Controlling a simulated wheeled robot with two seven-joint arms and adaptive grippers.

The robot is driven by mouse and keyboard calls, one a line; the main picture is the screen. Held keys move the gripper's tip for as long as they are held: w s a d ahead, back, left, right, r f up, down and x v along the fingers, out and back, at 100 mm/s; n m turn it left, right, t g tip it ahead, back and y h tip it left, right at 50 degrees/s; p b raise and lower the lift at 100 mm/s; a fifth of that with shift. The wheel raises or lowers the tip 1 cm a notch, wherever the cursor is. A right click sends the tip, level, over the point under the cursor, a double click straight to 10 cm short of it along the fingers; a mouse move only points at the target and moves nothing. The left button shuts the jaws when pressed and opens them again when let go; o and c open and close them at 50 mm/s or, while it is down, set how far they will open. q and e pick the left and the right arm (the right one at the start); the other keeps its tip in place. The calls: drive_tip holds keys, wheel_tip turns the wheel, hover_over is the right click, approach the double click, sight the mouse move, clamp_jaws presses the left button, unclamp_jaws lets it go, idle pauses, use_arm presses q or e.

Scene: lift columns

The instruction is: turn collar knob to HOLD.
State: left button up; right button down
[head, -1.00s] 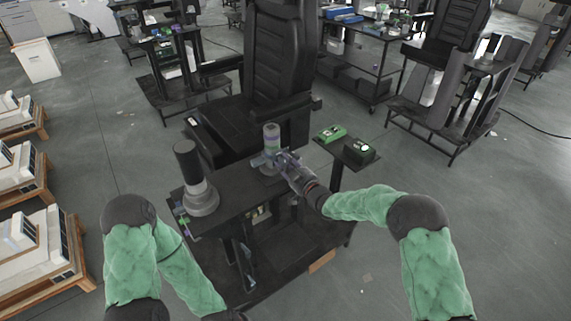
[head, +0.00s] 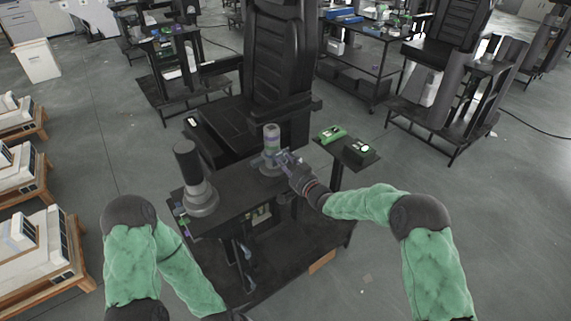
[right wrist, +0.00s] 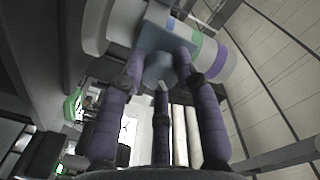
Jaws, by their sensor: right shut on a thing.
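A short grey lift column (head: 271,133) with green and purple bands stands upright on the dark bench. It also shows large and tilted in the right wrist view (right wrist: 214,55). A pale grey-blue knob (right wrist: 165,38) sticks out from its collar. My right gripper (head: 268,161) reaches the column from the right, low on its near side. In the right wrist view, my right gripper's purple fingers (right wrist: 160,66) are closed on the knob from both sides. I cannot read any HOLD mark. My left arm runs off the bottom edge, its gripper out of sight.
A taller black-topped column (head: 194,175) on a grey base stands left on the bench (head: 235,205). A black chair (head: 275,75) stands right behind. A green device (head: 332,134) and a dark box (head: 360,151) lie on a side shelf to the right.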

drive_tip(key=m+p, duration=0.1)
drive_tip(key=m, duration=0.3)
drive_tip(key=shift+r, duration=0.1)
drive_tip(key=shift+m+p, duration=0.8)
drive_tip(key=shift+m, duration=1.9)
drive_tip(key=c, duration=0.9)
unclamp_jaws()
drive_tip(key=shift+d, duration=0.1)
drive_tip(key=v, duration=1.2)
drive_tip(key=shift+w, duration=0.1)
